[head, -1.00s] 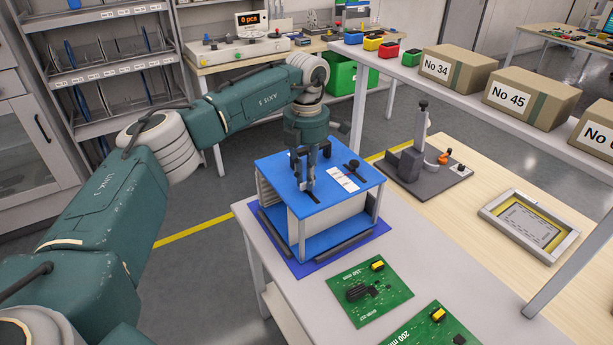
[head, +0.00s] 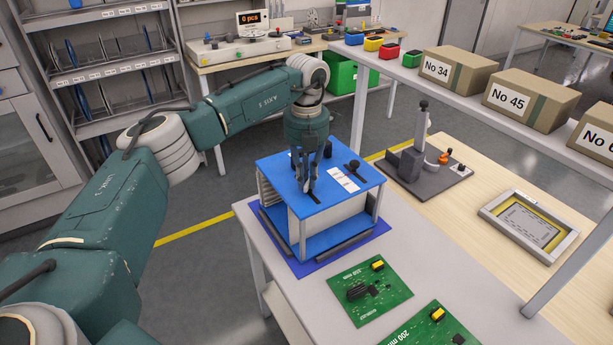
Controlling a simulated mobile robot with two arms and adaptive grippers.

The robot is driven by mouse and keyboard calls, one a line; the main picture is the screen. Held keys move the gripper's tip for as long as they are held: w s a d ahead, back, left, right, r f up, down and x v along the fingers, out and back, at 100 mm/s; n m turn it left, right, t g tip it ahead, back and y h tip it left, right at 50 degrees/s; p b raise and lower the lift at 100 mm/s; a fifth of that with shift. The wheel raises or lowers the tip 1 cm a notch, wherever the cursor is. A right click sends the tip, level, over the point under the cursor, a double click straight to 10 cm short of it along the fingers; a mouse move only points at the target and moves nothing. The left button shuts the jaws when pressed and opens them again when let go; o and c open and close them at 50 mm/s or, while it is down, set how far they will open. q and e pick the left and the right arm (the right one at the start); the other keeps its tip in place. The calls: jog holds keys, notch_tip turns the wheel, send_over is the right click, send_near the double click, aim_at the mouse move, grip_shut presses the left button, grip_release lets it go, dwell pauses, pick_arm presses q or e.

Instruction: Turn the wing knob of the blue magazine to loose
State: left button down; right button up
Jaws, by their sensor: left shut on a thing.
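The blue magazine (head: 277,174) stands upright on a dark blue mat (head: 286,254) on the near table in the head view. My left gripper (head: 308,187) points down at its blue top, and its fingers are shut on the wing knob there. The fingers hide most of that knob, so its angle cannot be read. A black strip (head: 314,198) shows beside the fingertips on the top. A black round-headed part (head: 354,165) and a white label (head: 342,179) lie to the right. My right gripper is not in view.
Green circuit boards (head: 370,290) lie in front of the magazine. To the right are a grey fixture (head: 408,165), a framed tray (head: 530,226) and a shelf with cartons (head: 458,72) and small coloured bins (head: 380,42).

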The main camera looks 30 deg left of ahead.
aim_at(307, 182)
pick_arm(q)
jog(key=n, duration=0.5)
jog(key=shift+r+n, duration=0.1)
jog(key=shift+n, duration=0.2)
jog(key=n, duration=0.5)
jog(key=shift+s+d+p, duration=0.1)
jog(key=shift+p, duration=0.3)
jog(key=c, duration=1.7)
grip_release()
jog(key=shift+c, duration=0.2)
notch_tip(307, 182, up, 12)
